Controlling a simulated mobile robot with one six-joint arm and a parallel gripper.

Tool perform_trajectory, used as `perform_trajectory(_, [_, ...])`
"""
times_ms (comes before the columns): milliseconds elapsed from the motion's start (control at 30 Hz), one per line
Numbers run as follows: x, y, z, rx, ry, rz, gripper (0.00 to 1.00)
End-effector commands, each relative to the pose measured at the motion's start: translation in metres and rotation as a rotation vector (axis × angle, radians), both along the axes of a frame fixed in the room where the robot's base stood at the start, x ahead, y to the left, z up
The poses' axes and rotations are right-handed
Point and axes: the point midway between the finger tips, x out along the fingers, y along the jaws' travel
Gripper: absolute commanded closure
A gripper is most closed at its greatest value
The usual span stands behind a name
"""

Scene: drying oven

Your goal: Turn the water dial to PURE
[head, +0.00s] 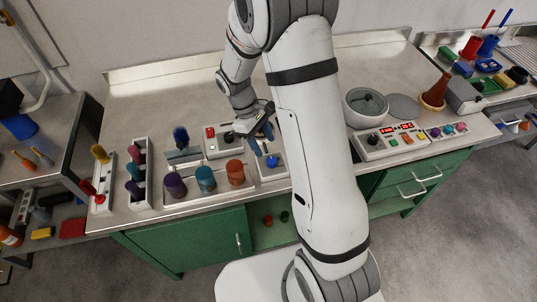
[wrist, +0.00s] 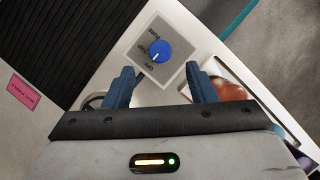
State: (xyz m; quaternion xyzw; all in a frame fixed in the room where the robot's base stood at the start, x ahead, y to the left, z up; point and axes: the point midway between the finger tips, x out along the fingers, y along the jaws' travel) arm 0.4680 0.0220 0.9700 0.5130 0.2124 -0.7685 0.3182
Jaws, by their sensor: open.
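The water dial is a round blue knob (wrist: 157,51) on a grey square plate (wrist: 178,35) in the wrist view. Small lettering around it seems to read PURE at the upper side, TAP at the left and OFF at the lower left. A short white mark on the knob points down and slightly left, near OFF. In the head view the knob (head: 272,161) sits on a white panel at the bench front. My gripper (wrist: 162,84) is open and empty, its blue fingers apart on either side, short of the knob in the picture. It also shows in the head view (head: 262,141).
A reddish round thing (wrist: 232,92) lies near the right finger in the wrist view. A grey bowl (head: 366,104) and another panel (head: 390,143) are further right.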

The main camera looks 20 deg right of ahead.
Motion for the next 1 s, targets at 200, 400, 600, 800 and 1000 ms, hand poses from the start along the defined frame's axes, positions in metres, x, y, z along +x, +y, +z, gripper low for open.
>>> perform_trajectory(200, [-0.012,-0.01,-0.032,0.0,0.004,-0.002,0.49])
perform_trajectory(400, [-0.018,-0.016,-0.054,0.0,0.003,-0.002,0.49])
perform_trajectory(600, [-0.019,-0.017,-0.059,0.001,0.0,-0.001,0.49])
perform_trajectory(800, [-0.018,-0.017,-0.059,0.001,0.0,-0.001,0.53])
perform_trajectory(1000, [-0.018,-0.017,-0.059,0.0,-0.001,-0.001,0.69])
